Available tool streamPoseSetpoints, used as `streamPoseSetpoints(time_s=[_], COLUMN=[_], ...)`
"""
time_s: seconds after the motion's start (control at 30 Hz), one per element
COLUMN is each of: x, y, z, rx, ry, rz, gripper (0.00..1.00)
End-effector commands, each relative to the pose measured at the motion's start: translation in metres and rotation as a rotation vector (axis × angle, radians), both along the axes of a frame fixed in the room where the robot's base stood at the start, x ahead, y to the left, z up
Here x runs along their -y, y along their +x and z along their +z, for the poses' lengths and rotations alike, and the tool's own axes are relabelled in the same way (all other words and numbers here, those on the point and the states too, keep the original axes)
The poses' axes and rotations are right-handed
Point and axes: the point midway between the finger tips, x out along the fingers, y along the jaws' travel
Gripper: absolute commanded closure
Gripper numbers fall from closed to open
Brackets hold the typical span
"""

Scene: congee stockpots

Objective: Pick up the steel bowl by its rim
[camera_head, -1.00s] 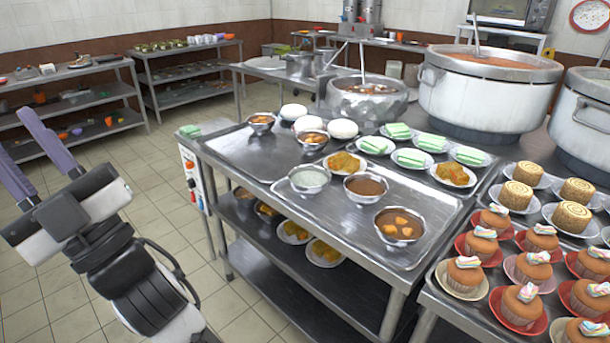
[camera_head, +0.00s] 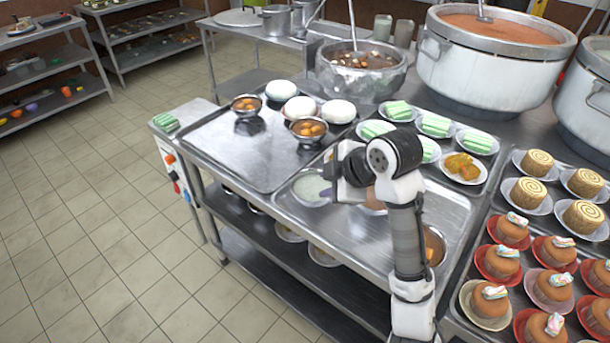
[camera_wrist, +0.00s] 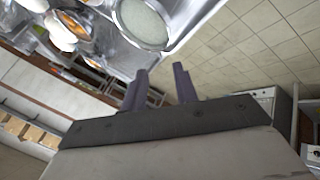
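Several steel bowls stand on the metal trays. One with pale, whitish contents (camera_head: 311,187) sits near the front edge, partly covered by my gripper's body in the head view. It also shows at the top of the wrist view (camera_wrist: 143,24). Two bowls with orange pieces in brown liquid, a left one (camera_head: 246,106) and a right one (camera_head: 308,131), stand farther back. Another with brown contents (camera_head: 436,246) is partly behind my arm. My gripper (camera_wrist: 160,78) is open and empty, its two purple fingers apart, near the pale bowl. Its fingertips are hidden in the head view.
White buns (camera_head: 300,108) and plates of green slices (camera_head: 435,126) stand behind the bowls. A large pot with a ladle (camera_head: 362,75) and a stockpot (camera_head: 492,60) are at the back. Cupcakes (camera_head: 510,230) crowd the right table. The left floor is clear.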

Motion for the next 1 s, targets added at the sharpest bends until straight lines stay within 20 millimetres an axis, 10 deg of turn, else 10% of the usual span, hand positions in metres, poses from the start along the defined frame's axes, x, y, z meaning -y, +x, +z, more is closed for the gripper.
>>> streamPoseSetpoints(time_s=[0.17,1.0], x=[0.025,-0.01], y=[-0.014,0.025], z=[-0.009,-0.087], rx=[-0.066,-0.067], ry=[-0.046,-0.046], rz=[0.019,0.021], gripper=[0.71,0.71])
